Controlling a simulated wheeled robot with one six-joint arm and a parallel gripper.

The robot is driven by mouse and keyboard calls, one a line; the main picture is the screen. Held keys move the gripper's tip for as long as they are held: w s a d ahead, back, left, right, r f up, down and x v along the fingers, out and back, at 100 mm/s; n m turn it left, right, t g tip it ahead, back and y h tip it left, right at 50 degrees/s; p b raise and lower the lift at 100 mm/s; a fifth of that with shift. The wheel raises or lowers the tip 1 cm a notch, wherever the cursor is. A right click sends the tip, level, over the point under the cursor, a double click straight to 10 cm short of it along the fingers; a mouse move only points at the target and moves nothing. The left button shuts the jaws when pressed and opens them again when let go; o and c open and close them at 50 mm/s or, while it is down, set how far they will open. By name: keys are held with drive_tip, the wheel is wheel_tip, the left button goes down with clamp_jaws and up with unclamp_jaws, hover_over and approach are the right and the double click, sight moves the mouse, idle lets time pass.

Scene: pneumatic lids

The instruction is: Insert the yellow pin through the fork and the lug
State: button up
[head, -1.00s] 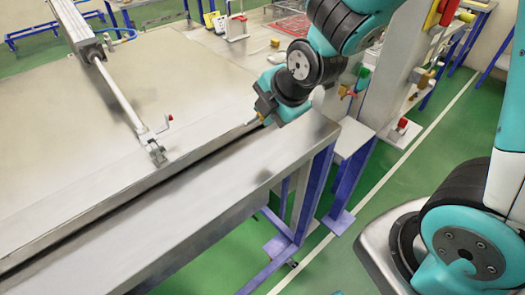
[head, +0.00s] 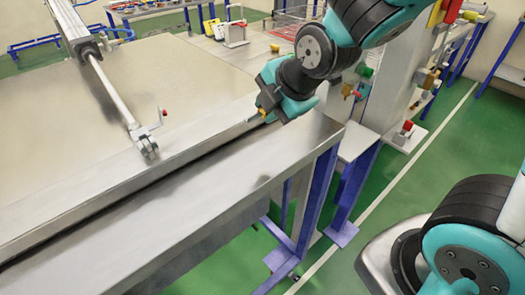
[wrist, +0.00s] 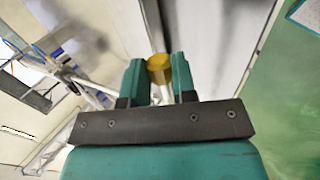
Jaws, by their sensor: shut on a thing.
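My gripper (head: 260,115) hangs just above the near edge of the metal work surface, to the right of the cylinder rod. In the wrist view my gripper (wrist: 159,75) is shut on the yellow pin (wrist: 159,66), whose yellow round end shows between the two teal fingers. A pale part shows below that end. In the head view the pin is mostly hidden by the gripper. The fork (head: 147,149) is at the lower end of the rod, over the large lid, well left of my gripper. I cannot make out the lug clearly at this size.
A pneumatic cylinder (head: 72,22) with its long rod (head: 112,92) slants over the large metal lid (head: 185,75). A small red-tipped piece (head: 164,113) stands beside the fork. A dark gap runs between the lid and the front metal beam (head: 220,170). The lid between fork and gripper looks clear.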

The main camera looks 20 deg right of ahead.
drive_tip(key=shift+s+d+f+t+y+b, duration=0.1)
drive_tip(key=shift+t+y+b, duration=0.15)
drive_tip(key=shift+t+b, duration=0.95)
drive_tip(key=shift+s+a+f+t+y+b, duration=0.1)
drive_tip(key=shift+f+t+y+b, duration=0.1)
drive_tip(key=shift+b, duration=1.95)
drive_tip(key=shift+s+d+f+t+y+b, duration=0.1)
drive_tip(key=shift+t+y+b, duration=0.15)
drive_tip(key=shift+t+b, duration=0.95)
drive_tip(key=shift+r+g+b, duration=0.2)
drive_tip(key=shift+g+b, duration=0.1)
drive_tip(key=shift+b, duration=0.45)
